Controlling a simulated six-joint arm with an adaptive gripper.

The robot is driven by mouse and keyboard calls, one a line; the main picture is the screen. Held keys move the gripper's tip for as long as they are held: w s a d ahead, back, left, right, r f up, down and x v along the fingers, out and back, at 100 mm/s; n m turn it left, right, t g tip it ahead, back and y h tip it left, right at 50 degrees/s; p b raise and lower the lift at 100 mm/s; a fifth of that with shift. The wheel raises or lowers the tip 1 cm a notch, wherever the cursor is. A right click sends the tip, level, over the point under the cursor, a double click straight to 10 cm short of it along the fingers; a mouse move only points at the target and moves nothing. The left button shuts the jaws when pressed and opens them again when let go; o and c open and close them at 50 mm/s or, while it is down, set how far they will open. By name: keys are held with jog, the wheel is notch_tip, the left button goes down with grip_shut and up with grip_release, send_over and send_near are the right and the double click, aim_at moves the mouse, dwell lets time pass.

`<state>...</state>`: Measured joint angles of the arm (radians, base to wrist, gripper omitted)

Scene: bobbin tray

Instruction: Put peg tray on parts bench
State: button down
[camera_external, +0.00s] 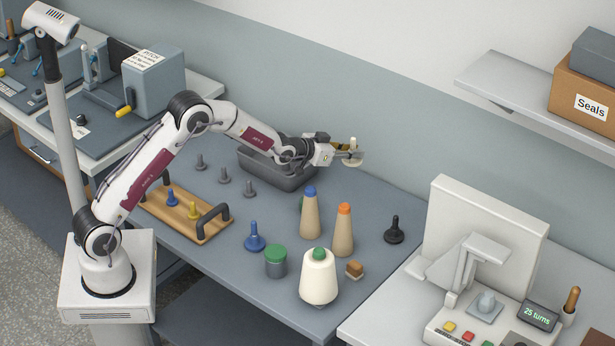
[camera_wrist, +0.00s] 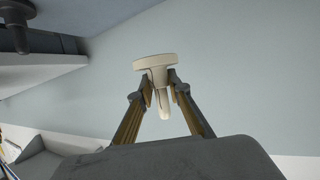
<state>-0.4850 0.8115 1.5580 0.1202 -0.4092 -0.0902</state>
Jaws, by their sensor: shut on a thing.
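The wooden peg tray (camera_external: 207,236) has dark handles and stands on the grey-blue bench (camera_external: 225,270), near its left front edge. A blue peg (camera_external: 172,197) and a yellow peg (camera_external: 193,211) stand on it. My gripper (camera_external: 349,155) is well to the right of the tray, raised above the bench beyond the grey bin. It is shut on a cream peg (camera_external: 353,147). In the wrist view, the gripper's fingertips (camera_wrist: 159,88) close on the stem of the cream peg (camera_wrist: 154,63), with its round base beyond them. The tray is not clearly seen in the wrist view.
A grey bin (camera_external: 262,178) stands at the back. Several grey pegs, a loose blue peg (camera_external: 255,240), a black peg (camera_external: 394,232), tan cones (camera_external: 310,217), a green-lidded jar (camera_external: 276,266) and a white cone (camera_external: 318,283) stand on the bench. A shelf (camera_external: 530,100) is upper right.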

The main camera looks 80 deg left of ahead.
jog(key=s+d+r+m+h, duration=0.1)
jog(key=d+r, duration=0.2)
jog(key=d, duration=0.6)
jog(key=s+d+r+m+h, duration=0.1)
jog(key=d+r+h, duration=0.15)
jog(key=d, duration=0.65)
jog(key=s+d+m+t+h, duration=0.1)
jog(key=s+d, duration=0.4)
jog(key=d, duration=0.4)
jog(key=s+d+m+h, duration=0.15)
jog(key=s+d, duration=0.35)
jog(key=d, duration=0.5)
jog(key=w+d, duration=0.7)
jog(key=d, duration=0.3)
jog(key=w+d+f, duration=0.1)
jog(key=w+d, duration=0.7)
jog(key=d, duration=0.3)
jog(key=shift+f, duration=0.3)
jog(key=shift+m, duration=0.25)
send_over(396, 316)
jog(key=shift+d+f, duration=0.1)
jog(key=shift+f, duration=3.05)
